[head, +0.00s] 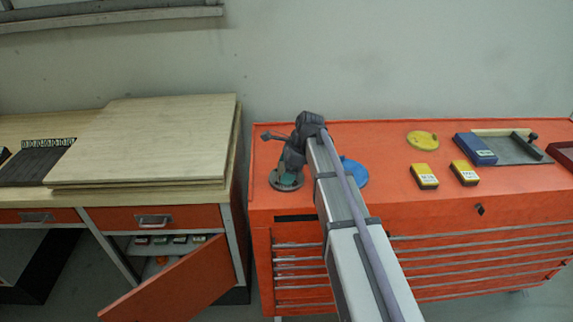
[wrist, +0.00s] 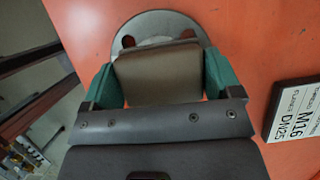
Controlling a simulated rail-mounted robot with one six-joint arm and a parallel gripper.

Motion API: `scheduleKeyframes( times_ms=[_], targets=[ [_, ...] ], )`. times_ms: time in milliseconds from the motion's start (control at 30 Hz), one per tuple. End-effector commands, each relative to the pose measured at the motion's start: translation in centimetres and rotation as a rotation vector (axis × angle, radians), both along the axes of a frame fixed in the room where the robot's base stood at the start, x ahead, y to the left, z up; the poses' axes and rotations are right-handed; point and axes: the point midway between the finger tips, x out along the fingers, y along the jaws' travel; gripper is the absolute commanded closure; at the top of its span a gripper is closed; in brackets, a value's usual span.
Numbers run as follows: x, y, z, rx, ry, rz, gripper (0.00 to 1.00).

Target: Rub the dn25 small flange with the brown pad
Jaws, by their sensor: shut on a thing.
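My gripper (wrist: 160,82) has green fingers and is shut on the brown pad (wrist: 158,68), one finger at each side. The pad is a brown block and covers the near part of a grey round flange (wrist: 165,21) with holes, lying on the orange cabinet top. A label (wrist: 296,112) reading M16 DN25 lies to the right of it in the wrist view. In the head view the flange (head: 285,184) is at the cabinet's left end, with my gripper (head: 287,171) right over it. I cannot tell whether the pad touches the flange. The pad is not discernible in the head view.
A blue disc (head: 353,173) lies just right of my arm. A yellow disc (head: 422,140), two yellow-black boxes (head: 425,177) (head: 465,172), a blue box (head: 475,149) and a tray (head: 515,151) are farther right. A wooden bench (head: 145,140) with an open door (head: 180,280) stands left.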

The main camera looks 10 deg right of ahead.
Motion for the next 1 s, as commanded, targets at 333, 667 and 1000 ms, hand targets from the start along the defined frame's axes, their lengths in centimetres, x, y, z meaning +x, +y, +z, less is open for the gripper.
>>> scheduleKeyframes(
  times_ms=[333,667,1000],
  targets=[
    [-0.5,0.1,0.2,0.001,-0.001,0.000,0.35],
    [-0.5,0.1,4.3,0.001,-0.001,0.000,0.35],
    [-0.5,0.1,6.1,0.001,-0.001,0.000,0.35]
  ],
)
